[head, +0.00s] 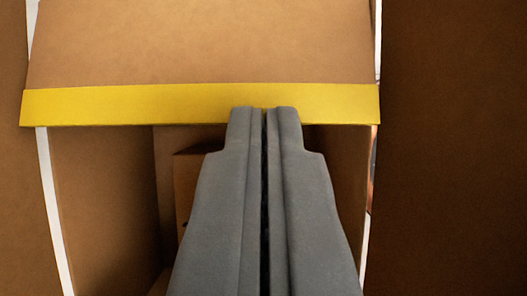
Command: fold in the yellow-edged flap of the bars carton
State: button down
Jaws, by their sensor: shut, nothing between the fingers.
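The yellow-edged flap (200,45) of the bars carton fills the upper middle of the head view. Its yellow edge (120,106) runs across the picture, above the dark opening of the carton (95,200). My gripper (264,110) is shut and empty. Its grey fingertips overlap the yellow edge right of its middle; I cannot tell whether they touch it. The fingers hide part of the carton's inside. A brown box (192,180) shows inside, partly behind the fingers.
A brown panel (455,150) fills the right side, and another (12,150) stands at the left edge. Narrow light gaps separate them from the carton's opening. Little free room shows around the fingers.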

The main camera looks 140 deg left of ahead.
jog(key=shift+s+a+f, duration=0.15)
jog(key=shift+s+f, duration=0.05)
jog(key=shift+f, duration=0.45)
dwell(0.4)
jog(key=shift+r, duration=0.9)
